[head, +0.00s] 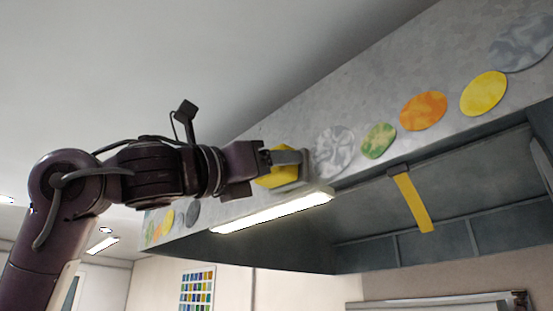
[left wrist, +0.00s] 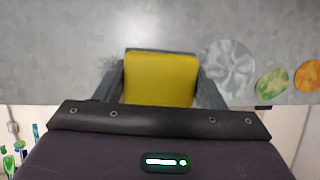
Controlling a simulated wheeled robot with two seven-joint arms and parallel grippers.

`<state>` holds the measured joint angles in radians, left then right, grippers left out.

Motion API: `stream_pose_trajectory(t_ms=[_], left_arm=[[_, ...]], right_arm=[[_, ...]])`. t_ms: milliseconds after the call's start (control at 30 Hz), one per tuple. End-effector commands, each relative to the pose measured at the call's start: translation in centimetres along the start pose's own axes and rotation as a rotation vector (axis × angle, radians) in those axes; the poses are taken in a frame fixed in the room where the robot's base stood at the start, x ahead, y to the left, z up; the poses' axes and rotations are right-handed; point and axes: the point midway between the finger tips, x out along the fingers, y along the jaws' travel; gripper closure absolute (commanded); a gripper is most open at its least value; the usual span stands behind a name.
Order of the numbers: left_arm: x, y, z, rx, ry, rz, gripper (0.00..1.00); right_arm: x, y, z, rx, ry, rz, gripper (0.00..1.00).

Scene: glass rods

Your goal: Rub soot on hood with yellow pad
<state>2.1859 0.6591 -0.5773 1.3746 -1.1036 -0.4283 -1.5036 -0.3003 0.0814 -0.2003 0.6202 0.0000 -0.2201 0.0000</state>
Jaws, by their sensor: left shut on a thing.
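The grey metal hood (head: 400,70) runs diagonally across the head view, and its front face fills the upper left wrist view (left wrist: 60,50). My left gripper (head: 288,168) is shut on the yellow pad (head: 275,180), at the hood's front face near its lower edge. In the left wrist view the yellow pad (left wrist: 160,78) sits between the two grey fingers. Dark smudgy soot (left wrist: 208,92) shows around the pad and fingers; the pad hides the rest of it. I cannot tell for sure whether the pad touches the face. My right gripper is not in view.
Round patches sit on the hood face: a grey swirled one (head: 333,150), a green one (head: 378,141), an orange one (head: 423,110) and a yellow one (head: 484,94). A lit lamp (head: 275,212) runs under the hood edge. A yellow strap (head: 412,202) hangs inside the hood.

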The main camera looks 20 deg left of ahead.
Motion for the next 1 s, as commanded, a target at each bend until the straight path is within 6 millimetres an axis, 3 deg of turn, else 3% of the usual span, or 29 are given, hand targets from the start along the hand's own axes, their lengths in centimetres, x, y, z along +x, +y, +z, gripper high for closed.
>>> stream_pose_trajectory(t_ms=[1000], left_arm=[[-0.1,6.1,-0.5,-0.001,0.005,0.004,0.55]], right_arm=[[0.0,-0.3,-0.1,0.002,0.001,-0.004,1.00]])
